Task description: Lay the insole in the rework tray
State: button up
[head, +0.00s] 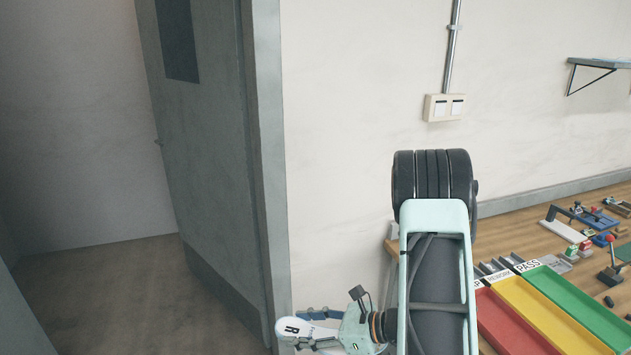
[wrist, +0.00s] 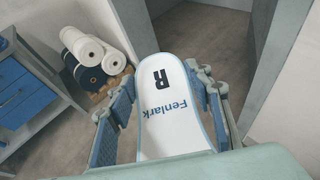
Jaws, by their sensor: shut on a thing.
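My gripper (head: 318,328) is at the bottom of the head view, left of the bench. It is shut on a white insole (head: 293,332) marked with an R. In the wrist view the insole (wrist: 175,125) sits between the two blue-padded fingers (wrist: 166,92) and reads "R" and "Fenlark". The yellow rework tray (head: 540,316) lies on the bench at the lower right, with its REWORK label at its far end. It looks empty where it shows. My gripper and the insole are well to the left of it, clear of the bench.
A red tray (head: 505,325) and a green PASS tray (head: 580,303) flank the yellow one. Tools and fixtures (head: 590,220) stand farther back on the wooden bench. A grey door (head: 210,150) stands at left. The wrist view shows a blue drawer cabinet (wrist: 20,95) and rolls (wrist: 88,50).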

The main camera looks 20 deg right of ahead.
aim_at(544, 325)
jog(key=i+z, duration=0.2)
jog(key=z, duration=0.25)
jog(key=i+j+z, duration=0.1)
jog(key=i+z, duration=0.15)
jog(key=z, duration=0.2)
jog(key=i+j+z, duration=0.1)
jog(key=z, duration=0.35)
jog(key=i+j+z, duration=0.25)
jog(key=z, duration=0.2)
jog(key=i+j+z, duration=0.5)
jog(key=k, duration=0.1)
